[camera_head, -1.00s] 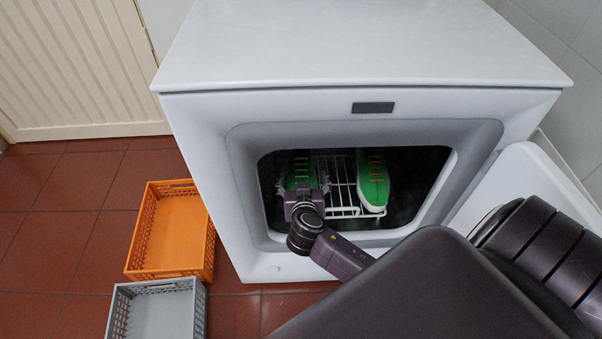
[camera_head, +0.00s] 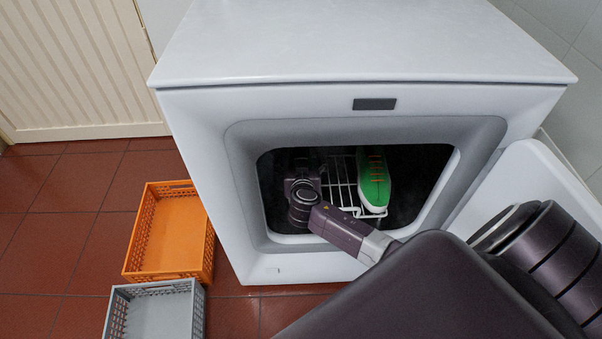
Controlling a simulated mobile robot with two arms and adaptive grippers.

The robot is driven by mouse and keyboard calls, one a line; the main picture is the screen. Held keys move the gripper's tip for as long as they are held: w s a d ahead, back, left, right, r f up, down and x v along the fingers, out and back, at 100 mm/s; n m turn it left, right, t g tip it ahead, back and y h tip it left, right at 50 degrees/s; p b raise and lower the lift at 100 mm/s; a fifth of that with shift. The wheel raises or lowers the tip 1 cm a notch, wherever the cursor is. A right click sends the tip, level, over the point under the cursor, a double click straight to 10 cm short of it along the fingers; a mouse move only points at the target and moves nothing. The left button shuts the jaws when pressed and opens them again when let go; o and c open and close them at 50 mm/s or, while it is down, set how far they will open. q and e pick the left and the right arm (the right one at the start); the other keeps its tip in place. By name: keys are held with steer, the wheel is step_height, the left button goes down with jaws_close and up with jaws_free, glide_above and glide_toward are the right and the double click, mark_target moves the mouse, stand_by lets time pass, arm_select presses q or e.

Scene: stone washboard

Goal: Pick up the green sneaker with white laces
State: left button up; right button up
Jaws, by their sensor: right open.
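A green sneaker (camera_head: 374,180) with a white sole and orange-looking laces stands on a white wire rack (camera_head: 345,190) inside the machine. It is on the right of the rack. My right gripper (camera_head: 303,165) is open and reaches through the opening, to the left of that sneaker and apart from it. The second green sneaker, at the left of the rack, is hidden behind my gripper and wrist, so its laces and any touch by the fingers cannot be told. My left gripper is not in view.
The white machine (camera_head: 360,50) has a dark opening with a rim (camera_head: 475,150) close around my right arm. Its open door (camera_head: 530,185) stands at the right. An orange crate (camera_head: 205,265) and a grey crate (camera_head: 150,287) sit on the red tiled floor at the left.

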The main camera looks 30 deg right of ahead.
steer(key=c, duration=1.5)
steer(key=shift+r, duration=0.15)
steer(key=shift+s+r, duration=0.1)
steer(key=shift+r, duration=0.05)
step_height(320, 180, up, 11)
steer(key=p, duration=0.4)
arm_select(q)
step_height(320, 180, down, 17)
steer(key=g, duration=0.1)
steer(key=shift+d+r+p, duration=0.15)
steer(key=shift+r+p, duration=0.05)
steer(key=shift+p, duration=0.2)
arm_select(e)
steer(key=s+d, duration=0.1)
steer(key=s, duration=0.5)
steer(key=s+d, duration=0.2)
steer(key=s, duration=0.5)
steer(key=s+d, duration=0.1)
steer(key=s, duration=0.5)
steer(key=shift+s+d, duration=0.15)
steer(key=shift+d, duration=0.2)
